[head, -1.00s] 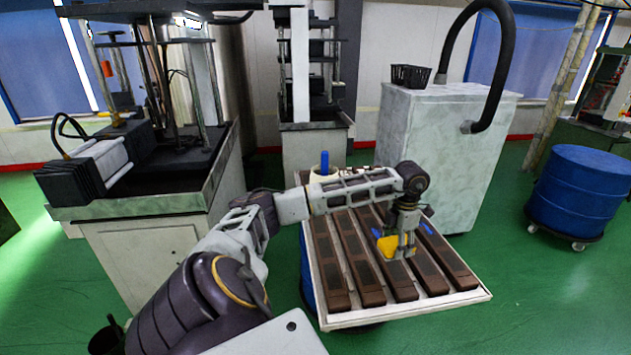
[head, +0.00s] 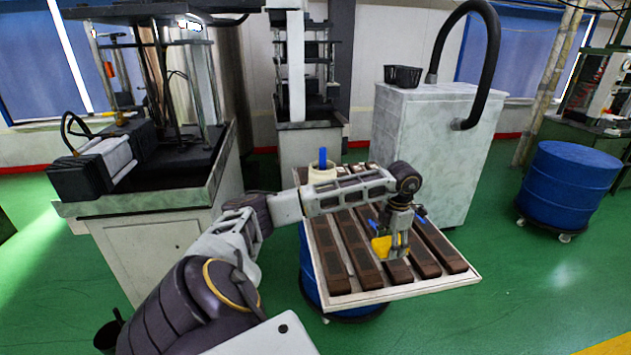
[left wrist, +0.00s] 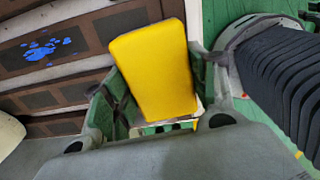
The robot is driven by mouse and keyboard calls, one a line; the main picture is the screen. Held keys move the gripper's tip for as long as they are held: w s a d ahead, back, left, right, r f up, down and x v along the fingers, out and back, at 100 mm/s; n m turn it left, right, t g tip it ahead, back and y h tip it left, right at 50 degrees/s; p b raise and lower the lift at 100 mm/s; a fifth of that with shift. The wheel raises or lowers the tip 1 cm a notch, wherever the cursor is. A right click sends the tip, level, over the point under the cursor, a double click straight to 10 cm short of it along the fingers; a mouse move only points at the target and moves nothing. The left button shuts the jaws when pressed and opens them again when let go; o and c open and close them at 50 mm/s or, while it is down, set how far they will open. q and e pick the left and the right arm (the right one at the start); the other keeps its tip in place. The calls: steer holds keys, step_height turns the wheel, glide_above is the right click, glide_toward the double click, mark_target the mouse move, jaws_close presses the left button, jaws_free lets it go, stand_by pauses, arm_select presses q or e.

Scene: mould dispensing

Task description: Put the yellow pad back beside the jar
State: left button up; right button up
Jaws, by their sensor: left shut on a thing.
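My left gripper (head: 398,250) is shut on the yellow pad (head: 381,246) and holds it over the brown moulds, toward the right side of the tray. In the left wrist view the pad (left wrist: 153,70) stands out between the two fingers (left wrist: 157,100). The white jar (head: 321,174), with a blue thing (head: 322,157) upright in it, stands at the tray's far left end, well apart from the pad. The gripper hides part of the pad in the head view. My right gripper is not in view.
The pale tray (head: 341,302) holds several long brown moulds (head: 329,263), some with blue patches (left wrist: 41,49). A pale cabinet (head: 425,140) with a black hose stands behind it. A blue drum (head: 565,188) is at right. Green floor lies open at the front right.

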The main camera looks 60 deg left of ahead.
arm_select(q)
steer(key=shift+d, duration=0.2)
steer(key=shift+w+d+f+m, duration=0.1)
steer(key=shift+w+f+m, duration=0.15)
steer(key=shift+m, duration=0.25)
steer(key=shift+s+d+f+m, duration=0.15)
steer(key=shift+d+f+m, duration=0.05)
steer(key=shift+d+m, duration=0.45)
steer(key=shift+d+f+m, duration=0.5)
steer(key=shift+d+m, duration=0.25)
steer(key=shift+m, duration=0.5)
steer(key=d+m, duration=0.1)
steer(key=m, duration=0.1)
steer(key=d+f+m, duration=0.1)
steer(key=d+m, duration=0.1)
steer(key=m, duration=0.1)
steer(key=d+f+m, duration=0.1)
steer(key=d+m, duration=0.1)
steer(key=shift+s+d+f+m, duration=0.15)
steer(key=shift+s+f+m, duration=0.1)
steer(key=shift+s+m, duration=0.05)
steer(key=s+d+f+m, duration=0.2)
steer(key=d+m, duration=0.4)
steer(key=m, duration=0.4)
steer(key=s+d+f+m, duration=0.2)
steer(key=d+f+m, duration=0.2)
steer(key=d+m, duration=0.3)
steer(key=shift+s+m, duration=0.2)
steer(key=shift+m, duration=1.2)
